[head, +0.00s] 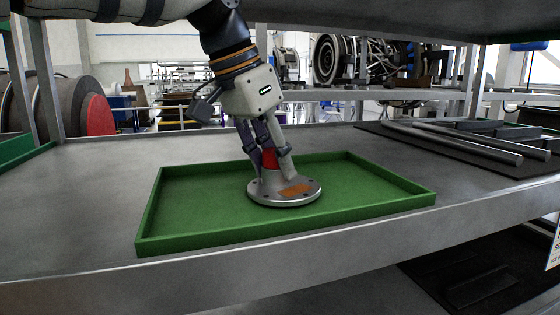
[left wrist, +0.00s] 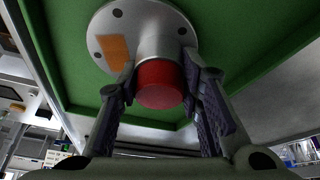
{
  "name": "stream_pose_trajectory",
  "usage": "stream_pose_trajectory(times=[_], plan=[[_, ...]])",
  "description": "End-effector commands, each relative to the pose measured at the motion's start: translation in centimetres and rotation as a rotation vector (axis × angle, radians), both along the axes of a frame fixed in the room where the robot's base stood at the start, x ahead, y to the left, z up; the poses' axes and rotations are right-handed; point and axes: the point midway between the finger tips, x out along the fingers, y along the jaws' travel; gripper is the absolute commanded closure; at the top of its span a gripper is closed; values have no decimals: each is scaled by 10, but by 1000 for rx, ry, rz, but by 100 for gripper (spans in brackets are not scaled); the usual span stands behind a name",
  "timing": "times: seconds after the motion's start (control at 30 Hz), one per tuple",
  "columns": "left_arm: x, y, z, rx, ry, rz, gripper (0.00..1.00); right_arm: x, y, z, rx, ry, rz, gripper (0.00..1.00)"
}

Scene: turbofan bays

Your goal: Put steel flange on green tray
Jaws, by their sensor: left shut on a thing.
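The steel flange (head: 284,193) is a round grey disc with bolt holes, an orange-brown patch and a raised neck with a red top. It sits within the rim of the green tray (head: 376,203) in the head view, its disc low at the tray floor; I cannot tell if it fully touches. My left gripper (head: 271,162) comes from above and is shut on the flange's neck. In the left wrist view the flange (left wrist: 152,45) has its red end between the two finger pads (left wrist: 160,92), with the green tray (left wrist: 240,32) behind. My right gripper is not in view.
The tray stands on a grey metal shelf (head: 95,190), with a shelf post at left. A dark mat with metal bars (head: 455,142) lies to the right. Another shelf is overhead. The tray floor around the flange is clear.

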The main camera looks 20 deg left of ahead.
Motion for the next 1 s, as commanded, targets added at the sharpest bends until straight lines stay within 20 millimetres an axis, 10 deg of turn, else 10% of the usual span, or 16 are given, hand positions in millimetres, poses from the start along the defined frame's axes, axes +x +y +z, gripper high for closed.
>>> stream_pose_trajectory(times=[0.23,0.27,0.37,0.7,1.0], plan=[[0,0,2,-2,-6,0,100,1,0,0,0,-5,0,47],[0,0,0,0,-4,0,65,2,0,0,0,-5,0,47],[0,0,1,0,-4,0,47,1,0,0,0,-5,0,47],[-1,1,4,1,-3,0,47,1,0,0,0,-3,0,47],[-24,21,49,-2,-2,1,47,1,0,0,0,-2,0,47]])
